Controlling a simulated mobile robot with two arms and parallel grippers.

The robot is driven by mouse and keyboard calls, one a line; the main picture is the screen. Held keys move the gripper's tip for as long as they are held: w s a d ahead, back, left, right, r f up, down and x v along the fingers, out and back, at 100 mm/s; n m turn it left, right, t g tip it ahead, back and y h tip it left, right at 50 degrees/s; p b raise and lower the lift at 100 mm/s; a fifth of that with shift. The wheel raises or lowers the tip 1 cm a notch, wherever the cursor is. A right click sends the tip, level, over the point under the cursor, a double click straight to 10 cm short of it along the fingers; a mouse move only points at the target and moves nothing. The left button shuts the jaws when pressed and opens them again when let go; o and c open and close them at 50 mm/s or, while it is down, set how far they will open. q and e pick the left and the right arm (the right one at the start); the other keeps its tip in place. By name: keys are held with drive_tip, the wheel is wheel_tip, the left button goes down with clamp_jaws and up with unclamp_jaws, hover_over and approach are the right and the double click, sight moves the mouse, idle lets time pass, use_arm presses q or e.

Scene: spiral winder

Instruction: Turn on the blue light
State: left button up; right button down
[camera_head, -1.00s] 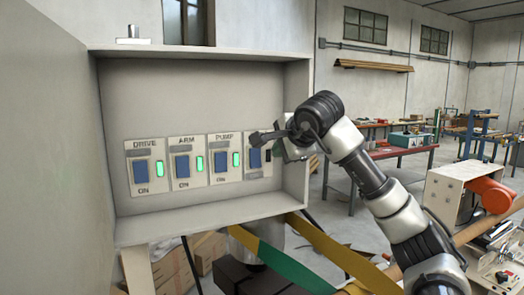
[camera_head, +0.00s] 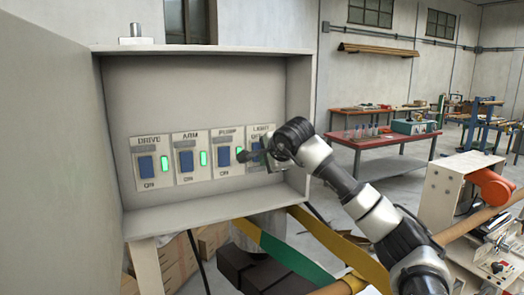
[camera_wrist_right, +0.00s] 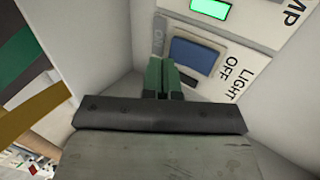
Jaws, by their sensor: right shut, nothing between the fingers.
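The open grey switch box holds a row of switches labelled DRIVE, ARM, PUMP and LIGHT. The LIGHT switch has a blue rocker (camera_wrist_right: 196,54), with OFF at one end and ON at the other. A dark, unlit bar (camera_wrist_right: 187,79) lies beside it, partly covered by my fingers. My right gripper (camera_head: 246,156) is shut and empty in front of the LIGHT panel (camera_head: 262,133), hiding most of it in the head view. In the wrist view its green fingertips (camera_wrist_right: 160,62) are beside the rocker, toward its ON end; contact cannot be told. My left gripper is out of view.
The DRIVE (camera_head: 145,166), ARM (camera_head: 186,161) and PUMP (camera_head: 224,156) rockers have lit green bars beside them. The box's right wall (camera_head: 299,120) and floor (camera_head: 200,215) are close to my right arm. The open door (camera_head: 60,150) stands at the left.

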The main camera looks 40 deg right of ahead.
use_arm(q)
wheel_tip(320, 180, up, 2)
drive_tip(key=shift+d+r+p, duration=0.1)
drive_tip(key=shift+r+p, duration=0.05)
drive_tip(key=shift+p, duration=0.5)
use_arm(e)
drive_tip(key=w, duration=0.1)
drive_tip(key=w+d, duration=0.1)
drive_tip(key=w, duration=0.1)
drive_tip(key=shift+f, duration=0.1)
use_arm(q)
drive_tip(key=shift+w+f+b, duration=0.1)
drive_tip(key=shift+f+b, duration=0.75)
use_arm(e)
drive_tip(key=shift+w+t, duration=0.25)
drive_tip(key=shift+t, duration=0.15)
drive_tip(key=shift+d, duration=0.1)
